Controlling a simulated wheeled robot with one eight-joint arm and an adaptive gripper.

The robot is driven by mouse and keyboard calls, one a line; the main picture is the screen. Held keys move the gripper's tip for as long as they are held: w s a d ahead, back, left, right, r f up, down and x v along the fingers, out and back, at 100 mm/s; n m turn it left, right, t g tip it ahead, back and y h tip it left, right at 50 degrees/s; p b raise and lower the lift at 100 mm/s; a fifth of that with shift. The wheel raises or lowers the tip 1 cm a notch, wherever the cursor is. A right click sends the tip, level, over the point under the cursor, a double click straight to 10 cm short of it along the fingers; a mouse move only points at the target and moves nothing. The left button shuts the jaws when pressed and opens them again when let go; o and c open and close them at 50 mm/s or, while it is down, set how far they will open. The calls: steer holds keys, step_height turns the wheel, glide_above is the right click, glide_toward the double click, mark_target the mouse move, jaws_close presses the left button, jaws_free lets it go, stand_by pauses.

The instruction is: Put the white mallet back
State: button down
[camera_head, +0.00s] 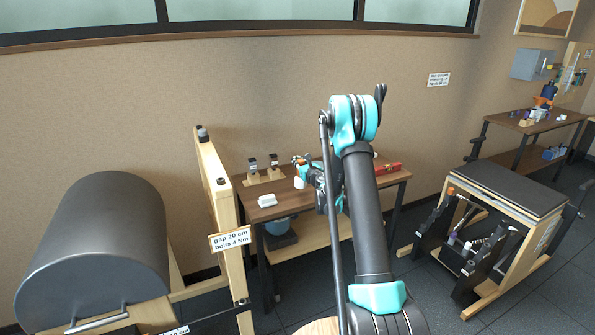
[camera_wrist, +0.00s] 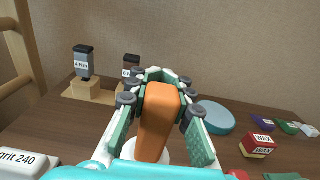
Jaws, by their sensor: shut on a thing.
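The mallet, with an orange handle (camera_wrist: 160,108) and a white lower end (camera_wrist: 150,148), is between my gripper's fingers in the wrist view. My gripper (camera_wrist: 162,80) is shut on the orange handle. The handle stands roughly upright and slightly tilted. In the head view my gripper (camera_head: 306,168) is above the dark wooden table (camera_head: 250,211), with the white end (camera_head: 299,183) showing below it. Whether the white end touches the tabletop cannot be told. My arm hides part of the table.
Two dark-topped holders on wooden blocks (camera_wrist: 88,90) stand at the back left. A white "grit 240" block (camera_wrist: 25,161) lies at the left.

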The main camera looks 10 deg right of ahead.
mark_target(299, 183)
steer(key=shift+f, duration=2.45)
steer(key=c, duration=1.3)
jaws_free()
steer(key=shift+c, duration=0.2)
